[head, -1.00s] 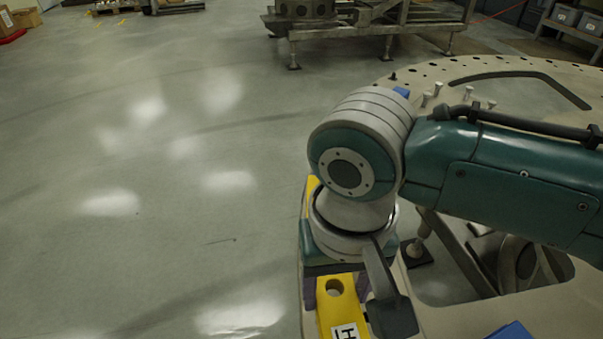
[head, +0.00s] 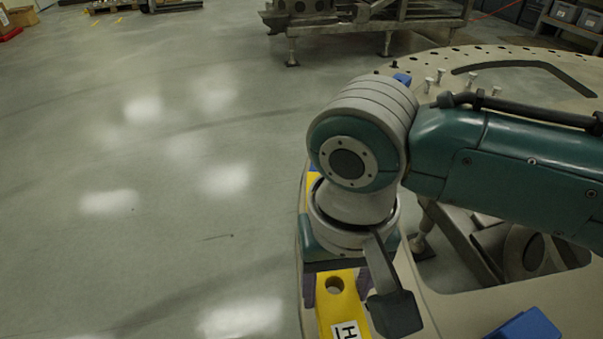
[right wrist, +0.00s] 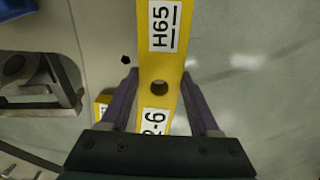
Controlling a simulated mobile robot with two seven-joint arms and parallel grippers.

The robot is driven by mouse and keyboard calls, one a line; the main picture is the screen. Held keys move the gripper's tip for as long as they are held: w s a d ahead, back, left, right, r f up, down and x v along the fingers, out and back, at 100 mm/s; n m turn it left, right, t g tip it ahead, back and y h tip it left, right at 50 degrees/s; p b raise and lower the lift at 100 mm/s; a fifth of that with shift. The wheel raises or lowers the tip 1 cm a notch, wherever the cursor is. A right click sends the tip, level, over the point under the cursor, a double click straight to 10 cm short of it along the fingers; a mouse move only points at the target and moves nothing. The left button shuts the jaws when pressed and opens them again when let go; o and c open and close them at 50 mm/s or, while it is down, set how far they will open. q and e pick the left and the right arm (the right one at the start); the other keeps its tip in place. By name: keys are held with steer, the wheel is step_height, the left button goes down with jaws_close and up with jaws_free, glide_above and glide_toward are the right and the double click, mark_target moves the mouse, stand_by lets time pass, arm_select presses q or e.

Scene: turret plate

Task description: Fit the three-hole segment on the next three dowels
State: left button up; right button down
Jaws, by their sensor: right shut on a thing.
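The yellow segment (head: 350,312) is in my right gripper (head: 336,288), at the near left edge of the turret plate (head: 450,265). One round hole and a label show on it; my arm hides part of it. In the right wrist view, the segment (right wrist: 160,60) carries labels "H65" and "2-6", with a hole between them. The purple fingers of my right gripper (right wrist: 159,82) stand on both sides of it. Its height over the plate and any dowels under it cannot be made out. My left gripper is out of view.
Another yellow piece (right wrist: 102,105) shows beside the left finger in the right wrist view. Several pale pegs (head: 440,76) stand on the plate's far part. A blue block (head: 527,326) lies at the near right. Open floor (head: 150,230) lies left of the plate.

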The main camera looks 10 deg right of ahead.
steer(key=shift+f+b, duration=0.4)
steer(key=shift+f, duration=0.1)
steer(key=shift+f+b, duration=1.1)
steer(key=shift+f, duration=0.9)
steer(key=shift+c, duration=0.2)
jaws_free()
step_height(320, 180, up, 10)
steer(key=p, duration=0.2)
steer(key=shift+p, duration=0.3)
